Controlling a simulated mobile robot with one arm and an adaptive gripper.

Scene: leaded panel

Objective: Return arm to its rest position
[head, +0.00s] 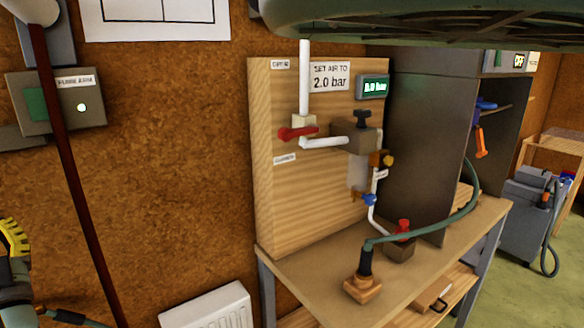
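My arm and my gripper do not show clearly in the head view, so I cannot see the arm's pose. A wooden panel (275,215) stands upright on a workbench (300,262). It bears white pipes, a red lever (298,132), a grey regulator block with a black knob (362,120) and a sign reading "SET AIR TO 2.0 bar" (330,77). A small green-lit display (374,87) beside the sign ends in "bar"; its digits are too small to be sure of.
A green hose (440,226) arcs over the bench to a wooden block (362,289). A dark cabinet (420,140) stands behind. A grey switch box (60,101) and dark red pole (72,170) are at left. A large dark green shape (420,18) overhangs the top. Green floor shows at right.

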